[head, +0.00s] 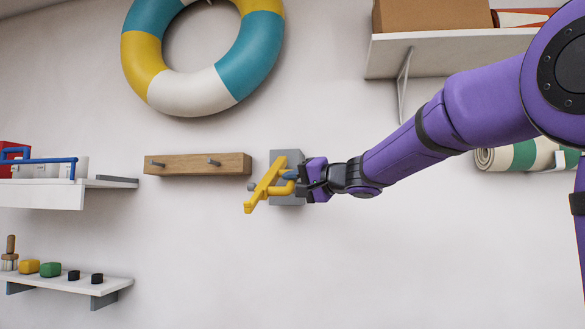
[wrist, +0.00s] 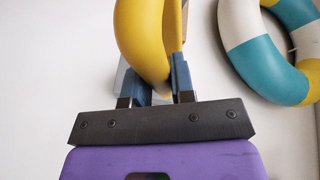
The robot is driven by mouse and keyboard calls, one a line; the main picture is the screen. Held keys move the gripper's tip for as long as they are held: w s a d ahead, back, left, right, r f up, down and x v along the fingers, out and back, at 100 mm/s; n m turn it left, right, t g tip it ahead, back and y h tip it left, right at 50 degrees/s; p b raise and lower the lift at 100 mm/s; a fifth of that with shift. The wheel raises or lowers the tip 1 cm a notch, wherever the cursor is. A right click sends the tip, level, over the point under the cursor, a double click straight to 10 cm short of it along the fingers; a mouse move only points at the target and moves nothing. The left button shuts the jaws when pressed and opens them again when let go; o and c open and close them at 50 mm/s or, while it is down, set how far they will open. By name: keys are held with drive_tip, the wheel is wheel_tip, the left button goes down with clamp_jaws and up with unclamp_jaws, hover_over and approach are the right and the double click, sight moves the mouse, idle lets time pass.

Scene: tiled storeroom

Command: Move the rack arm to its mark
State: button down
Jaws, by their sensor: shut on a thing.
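The rack arm (head: 262,189) is a yellow bar on a grey wall plate (head: 292,158), and it points out toward the lower left. My gripper (head: 291,177) comes from the right and is shut on the rack arm close to the plate. In the wrist view, the blue finger pads of my gripper (wrist: 161,84) sit at the lower end of the yellow rack arm (wrist: 143,40), which rises large between and above them. I cannot make out a mark in either view. My fingers hide part of the plate and the arm's root.
A wooden peg rail (head: 220,161) is just left of the plate, with a striped ring buoy (head: 185,92) above. Shelves (head: 60,197) (head: 115,284) holding small items are at left. A box shelf (head: 440,42) and a rolled mat (head: 510,156) are at right. The wall below is bare.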

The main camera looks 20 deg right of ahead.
drive_tip(key=w+d+f+n+y, duration=0.3)
drive_tip(key=w+d+f+n, duration=0.1)
drive_tip(key=w+n, duration=0.3)
drive_tip(key=w+d+f+n+y, duration=0.3)
drive_tip(key=w+d+f+n, duration=0.1)
drive_tip(key=w+f+n, duration=0.3)
drive_tip(key=shift+w+d+n+y, duration=0.3)
drive_tip(key=shift+w+d+n, duration=0.1)
drive_tip(key=shift+n, duration=0.4)
drive_tip(key=shift+r, duration=0.1)
drive_tip(key=c, duration=1)
unclamp_jaws()
drive_tip(key=shift+w, duration=0.1)
drive_tip(key=shift+o, duration=0.2)
drive_tip(key=v, duration=1)
drive_tip(key=shift+s+d, duration=0.25)
